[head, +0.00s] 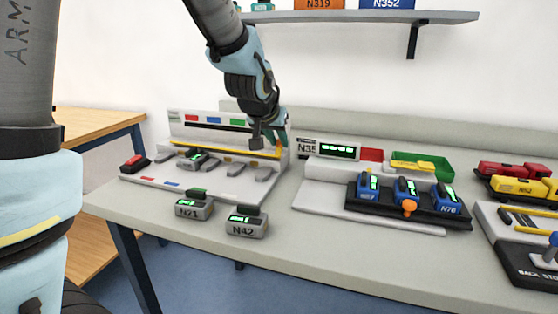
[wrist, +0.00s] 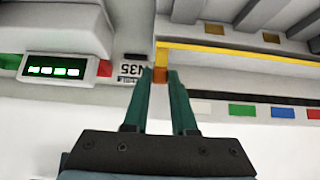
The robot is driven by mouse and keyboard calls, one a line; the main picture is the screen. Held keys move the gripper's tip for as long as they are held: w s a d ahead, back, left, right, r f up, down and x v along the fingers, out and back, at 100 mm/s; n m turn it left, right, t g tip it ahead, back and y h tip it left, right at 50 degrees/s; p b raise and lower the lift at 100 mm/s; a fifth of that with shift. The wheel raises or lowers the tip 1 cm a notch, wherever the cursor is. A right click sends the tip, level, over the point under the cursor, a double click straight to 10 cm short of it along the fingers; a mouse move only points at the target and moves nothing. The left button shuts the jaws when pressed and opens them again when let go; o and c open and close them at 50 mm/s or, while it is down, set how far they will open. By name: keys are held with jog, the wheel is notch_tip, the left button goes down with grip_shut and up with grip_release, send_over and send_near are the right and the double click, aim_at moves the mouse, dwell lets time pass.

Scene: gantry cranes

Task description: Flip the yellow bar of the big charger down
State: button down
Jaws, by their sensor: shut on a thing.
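The big charger (head: 160,179) is the wide light-grey unit at the left of the bench, with a back panel of coloured labels. Its yellow bar (head: 220,150) runs along the front of that panel, above the row of bays. In the wrist view the yellow bar (wrist: 235,53) crosses the upper right, with an orange tab (wrist: 160,76) at its end. My gripper (head: 274,148) is at the bar's right end. In the wrist view my gripper (wrist: 161,77) has its green fingers shut on the orange tab. The fingers partly hide the tab.
A grey battery pack N21 (head: 194,208) and another, N42 (head: 247,225), sit at the front edge. A smaller charger (head: 330,171) with display and blue packs (head: 405,189) stands to the right. A shelf (head: 440,17) overhangs the back wall.

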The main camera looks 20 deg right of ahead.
jog(key=t+h+b, duration=0.1)
jog(key=b, duration=0.1)
jog(key=s+t+h+b, duration=0.1)
jog(key=b, duration=0.2)
jog(key=shift+a+f, duration=0.4)
jog(key=t+h+b, duration=0.1)
jog(key=b, duration=0.1)
jog(key=t+b, duration=0.1)
jog(key=b, duration=0.2)
jog(key=shift+s+a+f+h, duration=0.15)
jog(key=shift+s+a+h, duration=0.2)
jog(key=shift+a+h, duration=0.05)
jog(key=shift+s+a+t+h+b, duration=0.15)
jog(key=shift+t+h+b, duration=0.3)
jog(key=shift+b, duration=0.75)
jog(key=shift+r+b, duration=0.25)
jog(key=shift+b, duration=0.15)
jog(key=c, duration=0.7)
grip_release()
notch_tip(320, 180, up, 10)
jog(key=shift+p, duration=1.2)
